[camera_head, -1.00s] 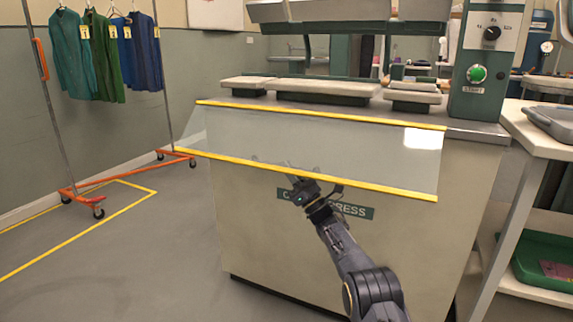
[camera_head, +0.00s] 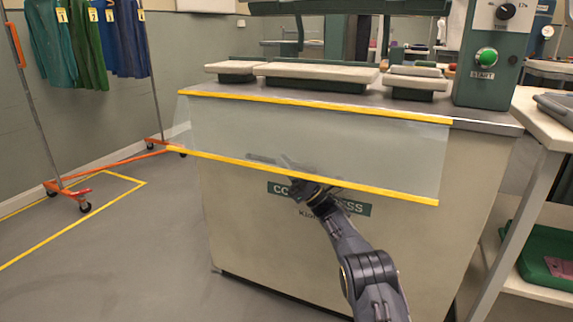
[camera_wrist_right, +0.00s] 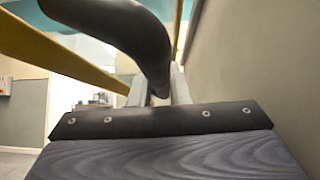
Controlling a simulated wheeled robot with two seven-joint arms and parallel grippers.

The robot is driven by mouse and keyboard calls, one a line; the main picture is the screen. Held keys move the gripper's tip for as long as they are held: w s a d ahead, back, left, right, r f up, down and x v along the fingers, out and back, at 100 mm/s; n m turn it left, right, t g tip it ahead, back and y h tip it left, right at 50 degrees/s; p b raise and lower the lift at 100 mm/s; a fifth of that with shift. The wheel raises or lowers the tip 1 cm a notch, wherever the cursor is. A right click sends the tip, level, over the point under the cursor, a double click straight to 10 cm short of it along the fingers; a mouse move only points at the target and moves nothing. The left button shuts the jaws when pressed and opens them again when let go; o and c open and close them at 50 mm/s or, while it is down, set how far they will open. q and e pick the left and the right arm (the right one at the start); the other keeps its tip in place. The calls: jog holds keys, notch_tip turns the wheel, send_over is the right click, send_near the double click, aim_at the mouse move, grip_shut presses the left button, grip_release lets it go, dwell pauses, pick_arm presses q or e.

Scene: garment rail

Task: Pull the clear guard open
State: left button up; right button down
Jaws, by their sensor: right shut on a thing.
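The clear guard (camera_head: 330,143) is a see-through panel with yellow top and bottom edges. It hangs slanting outward in front of the press cabinet (camera_head: 235,215), below the worktop. My right gripper (camera_head: 303,184) is at the middle of its lower yellow edge. It is shut on the guard's dark handle, partly seen through the panel. In the right wrist view, the dark curved handle (camera_wrist_right: 150,45) crosses in front of the fingers, and the yellow edge (camera_wrist_right: 55,50) passes at upper left. My left gripper is not in view.
The press's padded boards (camera_head: 316,74) lie above the guard, with a green START button (camera_head: 487,57) at right. A side table (camera_head: 545,118) stands close on the right, with a green bin (camera_head: 545,258) below. A garment rail (camera_head: 35,105) stands left.

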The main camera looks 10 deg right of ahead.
jog(key=c, duration=1.4)
grip_release()
jog(key=shift+a+r, duration=0.1)
jog(key=shift+o, duration=0.2)
jog(key=p+v, duration=0.2)
jog(key=v, duration=0.6)
